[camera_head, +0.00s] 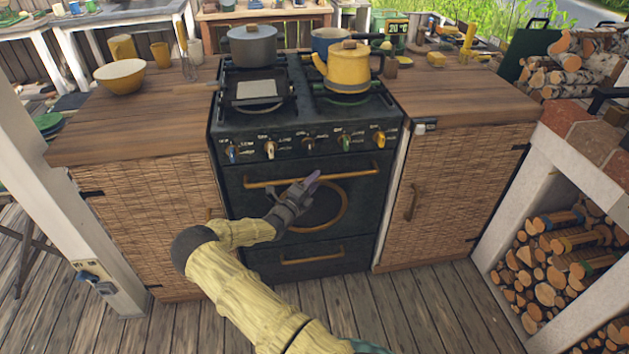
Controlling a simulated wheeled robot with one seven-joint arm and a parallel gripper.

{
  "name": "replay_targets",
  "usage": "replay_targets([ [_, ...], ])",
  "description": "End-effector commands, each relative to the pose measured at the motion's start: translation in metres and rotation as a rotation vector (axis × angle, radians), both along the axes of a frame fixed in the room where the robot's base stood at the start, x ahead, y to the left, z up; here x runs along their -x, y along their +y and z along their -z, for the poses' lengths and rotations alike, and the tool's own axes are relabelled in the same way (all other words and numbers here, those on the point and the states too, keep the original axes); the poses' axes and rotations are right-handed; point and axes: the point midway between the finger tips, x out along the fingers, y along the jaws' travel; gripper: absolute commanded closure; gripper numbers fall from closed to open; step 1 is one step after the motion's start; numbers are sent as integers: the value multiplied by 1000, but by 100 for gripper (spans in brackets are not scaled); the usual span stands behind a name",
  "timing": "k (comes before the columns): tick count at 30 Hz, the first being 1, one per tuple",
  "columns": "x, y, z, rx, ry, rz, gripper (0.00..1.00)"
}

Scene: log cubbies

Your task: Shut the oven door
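The oven door (251,202) is the dark front panel of the black stove, with a wooden bar handle (340,173) along its top and a round window ringed in wood. It looks upright and flush with the stove front; a small gap cannot be ruled out. My gripper (312,182), dark grey with a purplish tip, is in front of the door, just below the handle and over the window's upper left. Whether it touches the door, and whether its fingers are open or shut, I cannot tell. My arm hides the door's lower left.
A lower drawer with a handle (312,257) is under the door. Wicker cabinets flank the stove. A yellow kettle (348,67) and grey pot (252,46) stand on top. Stacked logs (560,260) fill a cubby at right. The plank floor in front is clear.

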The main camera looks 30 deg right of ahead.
Motion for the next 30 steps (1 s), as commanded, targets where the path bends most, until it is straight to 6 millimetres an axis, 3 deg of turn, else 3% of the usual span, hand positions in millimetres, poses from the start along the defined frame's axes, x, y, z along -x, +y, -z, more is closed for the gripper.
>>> replay_targets([
  [21, 49, 129, 20, -1, 2, -11, 62],
  [30, 61, 154, 24, 0, 1, -8, 62],
])
